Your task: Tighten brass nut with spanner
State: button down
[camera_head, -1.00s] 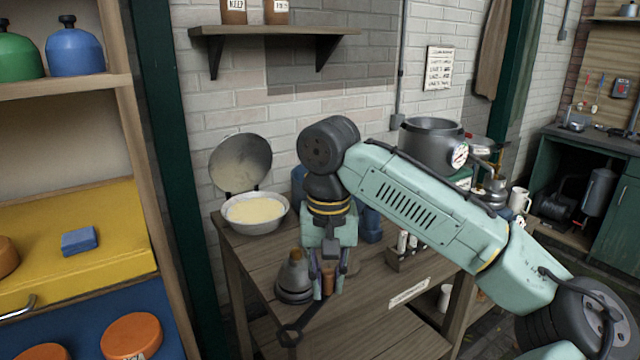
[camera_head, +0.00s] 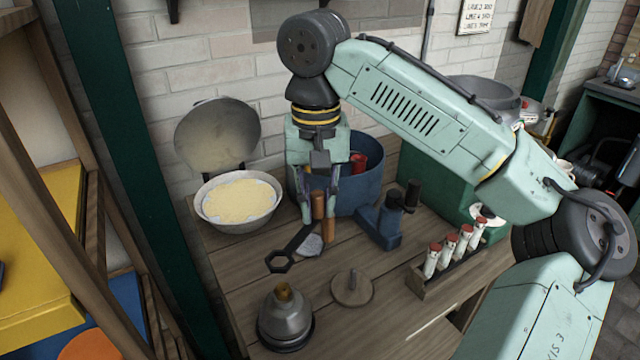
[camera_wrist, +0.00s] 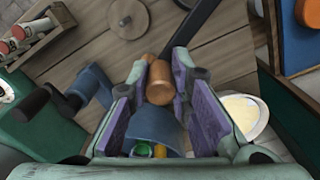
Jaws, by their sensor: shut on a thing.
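The dark spanner (camera_head: 304,239) has a ring-shaped end pointing down-left in the head view. Its shaft also shows in the wrist view (camera_wrist: 194,28). My gripper (camera_head: 318,208) points down behind the grey bell-shaped fitting (camera_head: 285,320), shut on a brown cylindrical grip (camera_wrist: 159,82) that appears to belong to the spanner. A brass piece, likely the brass nut (camera_head: 284,292), sits on top of the fitting. The spanner's ring is behind this nut and apart from it. The fingers partly hide where the grip meets the shaft.
A wooden disc with a peg (camera_head: 352,289) lies right of the fitting. A blue tub (camera_head: 365,185) and blue hand-cranked device (camera_head: 380,226) stand near my gripper. A white bowl (camera_head: 238,222) is left; a rack of red-capped vials (camera_head: 432,262) is right. A grey lump (camera_head: 312,245) lies beneath.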

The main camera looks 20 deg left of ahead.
aim_at(318, 216)
jog(key=shift+f, duration=1.55)
jog(key=shift+s+f+b, duration=0.1)
jog(key=shift+f+b, duration=0.3)
jog(key=shift+f, duration=1.35)
dwell(0.9)
jog(key=shift+d, duration=0.1)
dwell(0.4)
jog(key=s+d+m, duration=0.4)
jog(key=s+m, duration=0.3)
jog(key=m, duration=0.2)
jog(key=s+d+m, duration=0.4)
jog(key=s+m, duration=0.3)
jog(key=m, duration=0.2)
jog(key=shift+m+p, duration=0.4)
dwell(1.3)
